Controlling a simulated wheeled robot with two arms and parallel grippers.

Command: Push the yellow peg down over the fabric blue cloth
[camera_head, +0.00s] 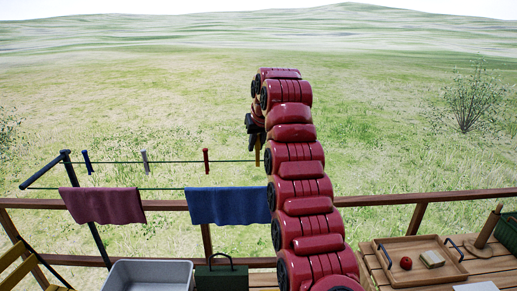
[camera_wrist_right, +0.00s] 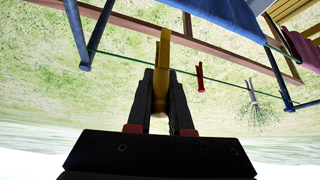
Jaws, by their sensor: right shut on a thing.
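My right gripper (camera_head: 257,138) is shut on the yellow peg (camera_head: 257,155), near the right end of the back clothesline. In the right wrist view the yellow peg (camera_wrist_right: 163,55) stands between the two dark fingers (camera_wrist_right: 161,100), and the green line passes at the peg; I cannot tell whether the peg touches it. The blue cloth (camera_head: 228,206) hangs over the front line, left of my right arm, which hides part of its right edge. It also shows at the top of the right wrist view (camera_wrist_right: 215,14), apart from the peg. My left gripper is out of view.
A blue peg (camera_head: 87,162), a grey peg (camera_head: 145,162) and a red peg (camera_head: 206,161) sit on the back line. A dark red cloth (camera_head: 104,206) hangs at left. Below are a grey tub (camera_head: 150,268) and a wooden tray (camera_head: 418,269). A railing (camera_head: 375,200) runs behind.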

